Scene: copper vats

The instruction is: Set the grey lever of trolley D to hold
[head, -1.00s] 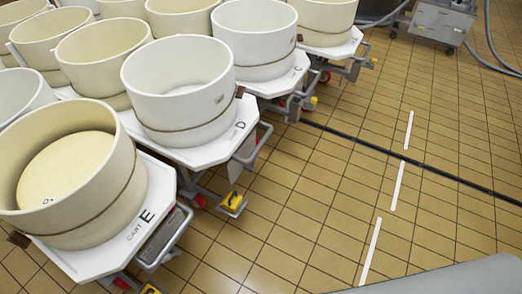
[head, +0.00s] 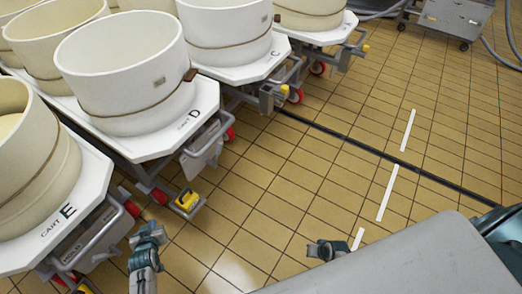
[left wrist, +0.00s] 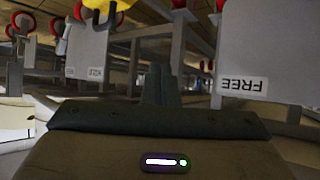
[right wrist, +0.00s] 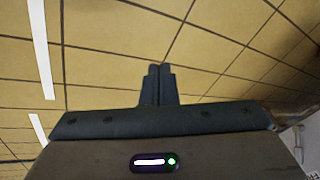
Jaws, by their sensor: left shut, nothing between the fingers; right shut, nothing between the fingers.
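Trolley D (head: 160,145) is a white platform marked CART D, carrying a large cream-white vat (head: 128,75). Under its near edge hang a grey panel (head: 203,152) and a tubular grey bar. I cannot single out the grey lever or its setting. A yellow pedal-like part (head: 187,201) sits low beneath the trolley. My left gripper (head: 149,233) is shut and empty, in front of trolleys D and E, below the yellow part in the picture. The left wrist view shows an upside-down FREE label (left wrist: 242,84) on a grey panel. My right gripper (head: 323,249) is shut and empty over the floor.
Trolley E (head: 85,185), with a HOLD label (head: 72,252) on its grey panel, stands close left of my left gripper. Trolley C (head: 250,68) stands beyond D. Open tiled floor (head: 290,180) lies to the right. A grey wheeled cabinet (head: 455,18) is at the back right.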

